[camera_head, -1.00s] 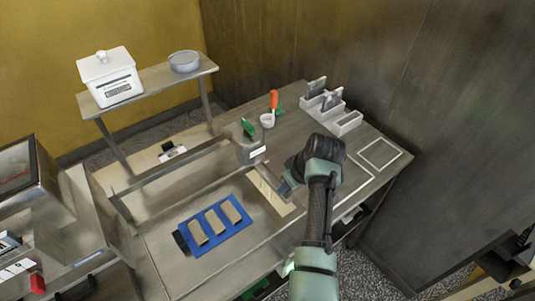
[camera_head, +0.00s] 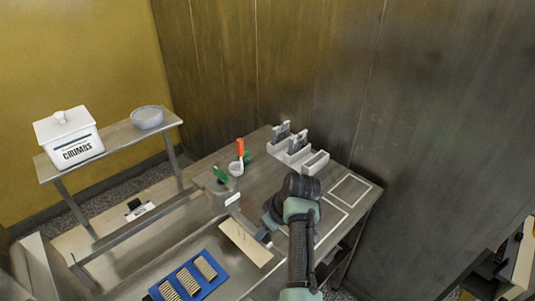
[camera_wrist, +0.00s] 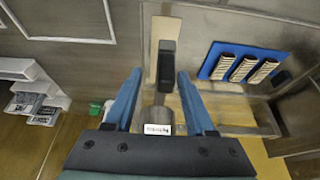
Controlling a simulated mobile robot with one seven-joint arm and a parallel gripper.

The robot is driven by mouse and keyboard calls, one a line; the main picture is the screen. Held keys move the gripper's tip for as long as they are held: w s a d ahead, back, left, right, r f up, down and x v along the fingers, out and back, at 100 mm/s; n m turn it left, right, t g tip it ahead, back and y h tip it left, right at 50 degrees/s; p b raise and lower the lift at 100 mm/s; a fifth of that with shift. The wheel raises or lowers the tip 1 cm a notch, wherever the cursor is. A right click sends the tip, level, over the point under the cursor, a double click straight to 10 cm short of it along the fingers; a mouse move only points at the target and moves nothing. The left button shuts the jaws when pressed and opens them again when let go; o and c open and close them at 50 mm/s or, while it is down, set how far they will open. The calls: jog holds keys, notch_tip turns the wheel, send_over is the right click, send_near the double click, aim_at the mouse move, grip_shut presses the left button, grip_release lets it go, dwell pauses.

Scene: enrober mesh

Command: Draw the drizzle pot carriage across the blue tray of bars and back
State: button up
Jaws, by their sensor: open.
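The drizzle pot carriage appears to be the grey metal pot (camera_head: 222,192) with a green part on top and a white label, at the end of a long rail. Its labelled pot (camera_wrist: 157,115) shows between my fingers in the wrist view. The blue tray (camera_head: 212,284) holds three bars (camera_head: 188,280) and is cut by the lower picture edge. The whole tray (camera_wrist: 213,65) shows at right in the wrist view. My gripper (camera_head: 265,231) is open and empty, right of the pot in the head view. An upright dark block (camera_wrist: 167,65) shows beyond the fingertips.
A beige board (camera_head: 245,242) lies between my gripper and the tray. An orange-handled tool stands in a white cup (camera_head: 236,168) behind. A white holder (camera_head: 298,152) sits at the back right. A shelf (camera_head: 115,140) carries a crumbs box (camera_head: 70,140) and a bowl (camera_head: 147,118).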

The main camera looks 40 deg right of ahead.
jog(key=shift+s+a+r, duration=0.1)
jog(key=b+v, duration=0.2)
jog(key=v, duration=1)
jog(key=shift+r, duration=0.4)
jog(key=w+a+r+t+h, duration=0.2)
jog(key=w+a+r+t, duration=0.1)
jog(key=w+r, duration=0.35)
jog(key=w+a+r+t+h, duration=0.25)
jog(key=w+r, duration=0.25)
jog(key=r, duration=0.3)
jog(key=a+r+t, duration=0.8)
jog(key=a+r, duration=0.4)
jog(key=r, duration=0.4)
jog(key=s+a+r+t+y, duration=0.4)
jog(key=s+a+r+t, duration=0.5)
jog(key=s+a+r, duration=0.5)
notch_tip(320, 180, up, 3)
jog(key=shift+a+f, duration=0.1)
jog(key=shift+a, duration=0.8)
